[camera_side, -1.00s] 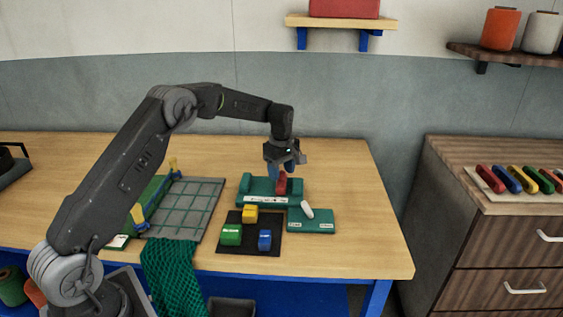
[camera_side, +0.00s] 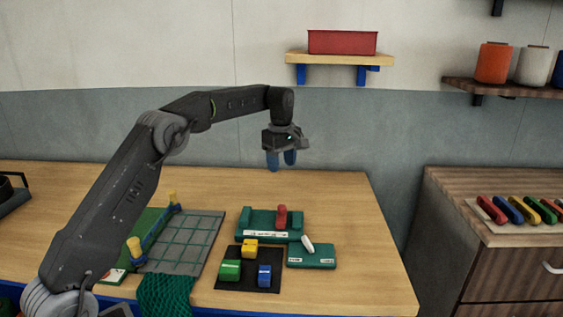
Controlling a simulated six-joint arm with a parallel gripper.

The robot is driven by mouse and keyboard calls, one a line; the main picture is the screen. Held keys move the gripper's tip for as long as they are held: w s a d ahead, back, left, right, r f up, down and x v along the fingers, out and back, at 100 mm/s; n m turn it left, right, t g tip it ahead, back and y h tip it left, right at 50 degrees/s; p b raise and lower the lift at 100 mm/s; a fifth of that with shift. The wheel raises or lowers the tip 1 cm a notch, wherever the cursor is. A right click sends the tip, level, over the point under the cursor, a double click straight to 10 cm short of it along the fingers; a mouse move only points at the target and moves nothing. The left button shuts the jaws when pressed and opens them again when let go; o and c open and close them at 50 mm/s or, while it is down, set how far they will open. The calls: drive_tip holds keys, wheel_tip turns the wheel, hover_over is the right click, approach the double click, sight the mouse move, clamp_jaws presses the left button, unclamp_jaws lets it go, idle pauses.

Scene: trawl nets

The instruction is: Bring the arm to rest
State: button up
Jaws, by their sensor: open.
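My gripper (camera_side: 281,162) points down with its two blue fingers apart and nothing between them. It hangs above the back of the wooden table (camera_side: 345,210), clear of everything on it. Below it, a red block (camera_side: 282,216) stands upright on a green holder (camera_side: 252,224) with a white label on its front. My arm reaches in from the lower left, bent at the elbow.
A black mat (camera_side: 251,283) holds a green block (camera_side: 229,270), a yellow block (camera_side: 250,249) and a blue block (camera_side: 264,275). A white piece (camera_side: 307,243) lies on a green plate (camera_side: 311,258). A net frame (camera_side: 180,245) is at left; drawers (camera_side: 500,270) stand right.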

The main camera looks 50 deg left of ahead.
idle(0.3)
drive_tip(key=s+d+r+m+t, duration=0.3)
drive_tip(key=s+d+r+m, duration=0.6)
drive_tip(key=s, duration=0.5)
drive_tip(key=s+d+f+m+t, duration=0.1)
drive_tip(key=s+d+f+m, duration=0.1)
drive_tip(key=s, duration=0.5)
drive_tip(key=s+d+f+m, duration=0.2)
drive_tip(key=s+d+m, duration=0.1)
drive_tip(key=s, duration=0.4)
drive_tip(key=s+d+f+m+t, duration=0.1)
drive_tip(key=s+d+f+m, duration=0.1)
drive_tip(key=s+m, duration=0.2)
drive_tip(key=s, duration=0.3)
drive_tip(key=shift+s+d+t, duration=0.15)
drive_tip(key=shift+d+t, duration=0.05)
drive_tip(key=shift+t, duration=0.1)
